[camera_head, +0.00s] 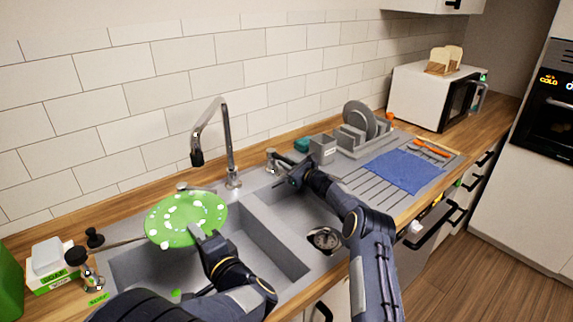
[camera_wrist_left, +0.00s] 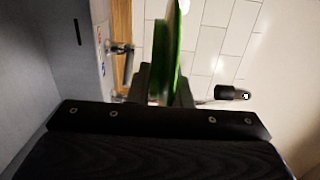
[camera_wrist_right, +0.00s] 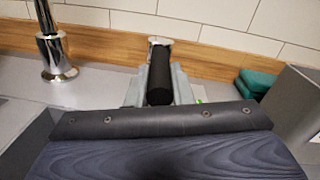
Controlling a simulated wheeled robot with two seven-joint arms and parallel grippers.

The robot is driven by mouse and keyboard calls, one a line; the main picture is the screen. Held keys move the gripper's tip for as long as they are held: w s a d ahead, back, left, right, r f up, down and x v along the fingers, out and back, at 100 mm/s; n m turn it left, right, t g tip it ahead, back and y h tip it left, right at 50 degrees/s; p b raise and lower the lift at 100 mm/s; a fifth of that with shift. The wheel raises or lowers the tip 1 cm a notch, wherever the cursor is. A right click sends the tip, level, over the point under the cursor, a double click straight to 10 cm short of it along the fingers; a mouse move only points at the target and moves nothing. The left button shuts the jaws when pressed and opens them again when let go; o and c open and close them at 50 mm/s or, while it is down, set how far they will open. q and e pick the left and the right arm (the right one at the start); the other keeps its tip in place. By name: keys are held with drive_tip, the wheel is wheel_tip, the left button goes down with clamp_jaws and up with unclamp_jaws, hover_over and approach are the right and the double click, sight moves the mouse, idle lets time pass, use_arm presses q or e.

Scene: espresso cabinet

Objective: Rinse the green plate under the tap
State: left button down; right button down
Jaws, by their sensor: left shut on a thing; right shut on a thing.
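The green plate (camera_head: 187,212) with white blobs on its face is tilted over the left sink basin (camera_head: 125,268). My left gripper (camera_head: 200,235) is shut on the plate's near edge; the left wrist view shows the plate (camera_wrist_left: 176,45) edge-on between the fingers. The chrome tap (camera_head: 226,140) stands behind the sink. Its black nozzle (camera_head: 196,158) is above the plate, apart from it; no water shows. My right gripper (camera_head: 287,172) is shut on a black handle (camera_wrist_right: 160,78) with a chrome end, to the right of the tap's base.
A dish rack with grey plates (camera_head: 360,118), a grey holder (camera_head: 322,149) and a blue cloth (camera_head: 403,172) lie right of the sink. A white box (camera_head: 48,256) and a dark-topped bottle (camera_head: 76,257) stand at the left.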

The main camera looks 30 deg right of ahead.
drive_tip(key=shift+d+n+y, duration=0.2)
drive_tip(key=shift+n+y, duration=0.1)
drive_tip(key=shift+y, duration=0.2)
drive_tip(key=c, duration=1.3)
unclamp_jaws()
drive_tip(key=shift+d, duration=0.1)
drive_tip(key=shift+s+d, duration=0.1)
drive_tip(key=shift+s, duration=0.15)
drive_tip(key=v, duration=1.1)
drive_tip(key=shift+s+r, duration=0.15)
drive_tip(key=shift+s, duration=0.05)
